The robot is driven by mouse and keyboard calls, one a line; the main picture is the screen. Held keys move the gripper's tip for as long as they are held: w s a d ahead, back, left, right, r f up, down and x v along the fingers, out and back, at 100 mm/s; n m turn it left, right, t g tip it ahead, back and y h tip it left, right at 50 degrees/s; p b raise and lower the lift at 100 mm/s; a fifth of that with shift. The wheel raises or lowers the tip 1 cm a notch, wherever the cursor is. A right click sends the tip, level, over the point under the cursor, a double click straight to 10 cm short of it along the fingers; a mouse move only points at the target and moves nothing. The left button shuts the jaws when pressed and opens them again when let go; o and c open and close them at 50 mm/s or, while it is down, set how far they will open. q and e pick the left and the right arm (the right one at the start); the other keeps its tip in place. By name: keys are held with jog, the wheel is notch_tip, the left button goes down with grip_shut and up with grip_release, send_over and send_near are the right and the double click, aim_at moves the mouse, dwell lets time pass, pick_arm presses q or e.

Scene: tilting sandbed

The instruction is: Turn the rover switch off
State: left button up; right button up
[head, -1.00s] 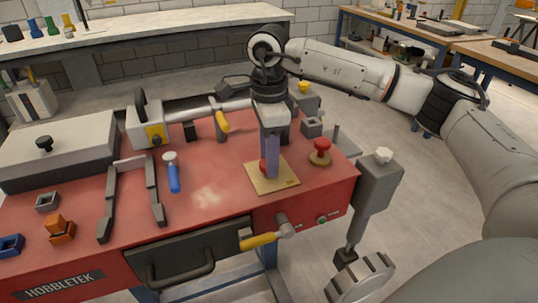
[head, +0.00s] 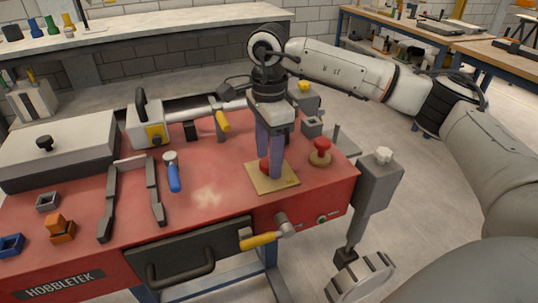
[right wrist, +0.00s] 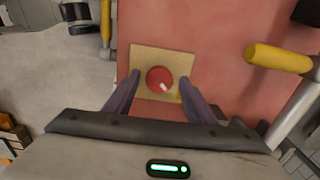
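A red round knob (head: 264,166) sits on a square tan plate (head: 287,184) on the red bench top, and I take it as the rover switch. In the right wrist view the knob (right wrist: 158,77) has a white mark on its lower right part. My right gripper (head: 271,172) points down over the plate. In the wrist view its two fingers (right wrist: 158,80) stand apart, one on each side of the knob, with visible gaps. One finger partly hides the knob in the head view. My left gripper is not in view.
A red mushroom button (head: 321,147) stands right of the plate. A yellow-handled crank (head: 260,240) is on the bench front. A blue-handled tool (head: 173,174) and a dark forked bracket (head: 107,213) lie left. A grey post (head: 376,185) stands at the right edge.

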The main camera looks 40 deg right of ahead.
aim_at(268, 162)
notch_tip(268, 162, up, 10)
jog(key=shift+r, duration=0.15)
dwell(0.6)
jog(key=shift+s, duration=0.1)
dwell(0.4)
